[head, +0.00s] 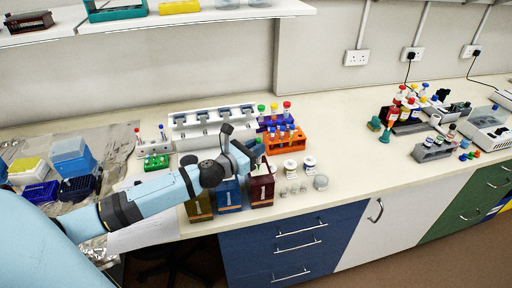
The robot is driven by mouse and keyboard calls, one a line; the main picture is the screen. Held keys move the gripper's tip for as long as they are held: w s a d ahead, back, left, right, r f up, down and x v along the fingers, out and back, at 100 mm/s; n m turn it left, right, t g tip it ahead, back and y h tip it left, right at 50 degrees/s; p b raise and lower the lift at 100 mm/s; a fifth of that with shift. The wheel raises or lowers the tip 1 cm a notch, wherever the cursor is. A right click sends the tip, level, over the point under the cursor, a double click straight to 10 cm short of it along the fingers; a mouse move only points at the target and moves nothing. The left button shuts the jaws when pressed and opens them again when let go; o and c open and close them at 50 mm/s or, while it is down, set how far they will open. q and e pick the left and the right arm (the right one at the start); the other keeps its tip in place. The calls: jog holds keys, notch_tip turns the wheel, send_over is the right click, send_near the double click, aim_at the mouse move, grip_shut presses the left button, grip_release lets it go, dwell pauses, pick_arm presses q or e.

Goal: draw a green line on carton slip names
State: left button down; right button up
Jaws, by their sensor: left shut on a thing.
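Three cartons stand in a row at the bench's front edge: an olive-brown one (199,208), a blue one (229,197) and a dark red one (262,190). Each has a small pale slip low on its front, too small to read. My left arm reaches in from the left over the olive and blue cartons. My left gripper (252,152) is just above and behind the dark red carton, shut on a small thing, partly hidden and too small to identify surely. I cannot tell whether that thing touches a carton. My right gripper is not in view.
Behind are a white pipette stand (205,121) and an orange tube rack (284,142). A green rack (157,162) stands left. White jars (290,167) and small clear dishes lie right of the red carton. The bench's middle right is clear.

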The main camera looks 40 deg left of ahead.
pick_arm(q)
jog(key=shift+w+a+p, duration=0.25)
jog(key=shift+p, duration=0.2)
dwell(0.6)
jog(key=shift+w+d+p, duration=0.1)
jog(key=shift+p, duration=0.25)
dwell(0.6)
jog(key=shift+s+d+f+p, duration=0.15)
jog(key=shift+s+d+p, duration=0.35)
jog(key=shift+p, duration=0.4)
dwell(1.6)
jog(key=shift+w+r+p, duration=0.1)
jog(key=shift+r+p, duration=0.15)
jog(key=shift+p, duration=0.15)
dwell(1.1)
jog(key=shift+r, duration=2.5)
